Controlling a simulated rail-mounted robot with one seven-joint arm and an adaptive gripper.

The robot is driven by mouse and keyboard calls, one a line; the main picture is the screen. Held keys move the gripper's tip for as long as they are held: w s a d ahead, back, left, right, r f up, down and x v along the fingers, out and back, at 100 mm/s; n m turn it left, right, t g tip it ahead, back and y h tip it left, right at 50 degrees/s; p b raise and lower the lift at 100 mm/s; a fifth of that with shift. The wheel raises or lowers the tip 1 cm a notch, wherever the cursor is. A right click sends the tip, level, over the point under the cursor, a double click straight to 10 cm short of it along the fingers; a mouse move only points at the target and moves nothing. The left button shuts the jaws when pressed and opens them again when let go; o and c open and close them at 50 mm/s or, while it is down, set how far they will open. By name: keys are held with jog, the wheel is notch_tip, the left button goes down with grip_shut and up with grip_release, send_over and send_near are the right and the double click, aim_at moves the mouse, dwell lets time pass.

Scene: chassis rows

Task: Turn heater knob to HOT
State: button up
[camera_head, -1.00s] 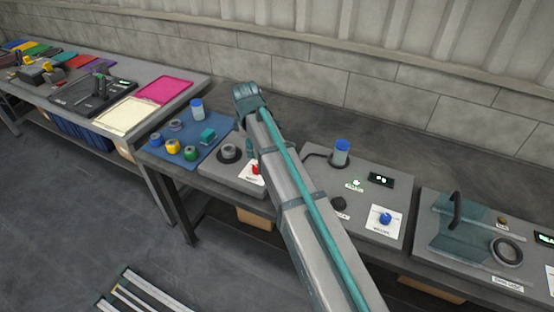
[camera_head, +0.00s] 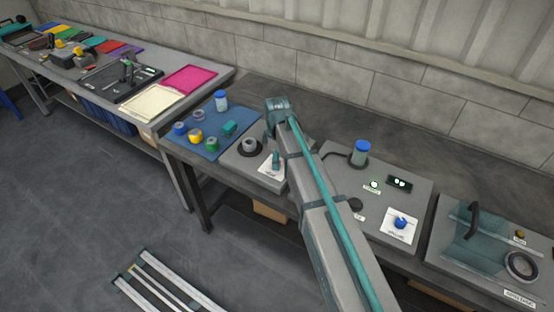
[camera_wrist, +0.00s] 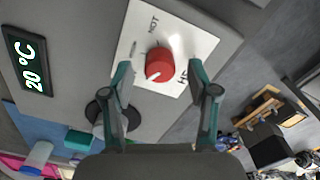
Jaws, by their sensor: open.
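The red heater knob (camera_wrist: 159,62) sits on a white label plate (camera_wrist: 132,40) in the wrist view. Lettering at the plate's top edge seems to read HOT, and more lettering shows at its right edge. A white mark on the knob faces its lower left side in the picture. My gripper (camera_wrist: 160,67) is open, with one teal finger on each side of the knob and gaps between. In the head view a teal finger of my gripper (camera_head: 276,160) stands over the white label plate (camera_head: 268,170) and the knob is hidden.
A display (camera_wrist: 28,62) reading 20 °C is on the same grey unit. A round dark-based fitting (camera_head: 249,147) stands close by. A blue mat (camera_head: 215,148) with several jars lies to the left.

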jog(key=shift+f, duration=0.75)
grip_shut()
